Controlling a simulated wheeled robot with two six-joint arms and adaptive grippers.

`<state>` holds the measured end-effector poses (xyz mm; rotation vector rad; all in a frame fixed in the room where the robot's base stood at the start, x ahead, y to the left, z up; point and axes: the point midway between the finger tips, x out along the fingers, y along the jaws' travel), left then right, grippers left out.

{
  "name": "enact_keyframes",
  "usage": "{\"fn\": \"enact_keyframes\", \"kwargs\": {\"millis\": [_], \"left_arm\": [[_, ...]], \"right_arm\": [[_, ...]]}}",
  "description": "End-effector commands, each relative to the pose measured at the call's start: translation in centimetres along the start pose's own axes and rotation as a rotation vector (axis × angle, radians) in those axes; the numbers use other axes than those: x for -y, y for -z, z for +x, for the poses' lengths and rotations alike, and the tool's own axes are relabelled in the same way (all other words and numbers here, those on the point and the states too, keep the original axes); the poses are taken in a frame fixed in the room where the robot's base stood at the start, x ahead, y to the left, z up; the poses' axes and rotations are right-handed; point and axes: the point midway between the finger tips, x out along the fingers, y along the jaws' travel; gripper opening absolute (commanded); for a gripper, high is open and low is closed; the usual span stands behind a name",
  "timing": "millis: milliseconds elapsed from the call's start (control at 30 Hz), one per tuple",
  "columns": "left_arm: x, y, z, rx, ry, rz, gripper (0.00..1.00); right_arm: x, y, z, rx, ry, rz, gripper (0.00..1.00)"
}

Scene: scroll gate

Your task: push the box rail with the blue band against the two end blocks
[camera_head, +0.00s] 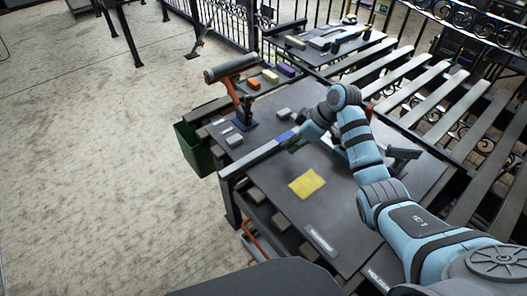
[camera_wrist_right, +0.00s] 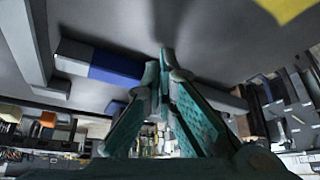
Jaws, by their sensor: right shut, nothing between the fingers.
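The box rail (camera_head: 262,152) is a long grey bar on the dark table, with a blue band (camera_head: 286,137) towards its right end. In the right wrist view the blue band (camera_wrist_right: 115,67) lies just left of my fingertips. My right gripper (camera_head: 296,143) is beside the band end, partly hidden by its own wrist. Its fingers (camera_wrist_right: 165,62) are shut and empty, with a small gap to the band; contact cannot be told. Two small grey blocks, one on the left (camera_head: 233,139) and one further back (camera_head: 284,113), may be the end blocks. My left gripper is out of view.
A yellow cloth (camera_head: 307,184) lies on the table in front of the rail. An orange-handled clamp (camera_head: 238,97) stands at the back left. A green bin (camera_head: 192,150) hangs by the left edge. Slatted beams (camera_head: 430,92) lie to the right.

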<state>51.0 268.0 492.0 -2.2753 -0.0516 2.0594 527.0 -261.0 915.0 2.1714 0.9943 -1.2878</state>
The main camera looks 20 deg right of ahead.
Motion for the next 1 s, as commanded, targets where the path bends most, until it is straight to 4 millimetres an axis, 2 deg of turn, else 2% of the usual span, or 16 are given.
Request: {"fn": "enact_keyframes", "kwargs": {"millis": [533,1000], "left_arm": [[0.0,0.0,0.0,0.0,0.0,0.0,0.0],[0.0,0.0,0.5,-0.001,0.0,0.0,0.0]], "right_arm": [[0.0,0.0,0.0,0.0,0.0,0.0,0.0],[0.0,-0.6,1.1,0.0,0.0,0.0,0.0]]}}
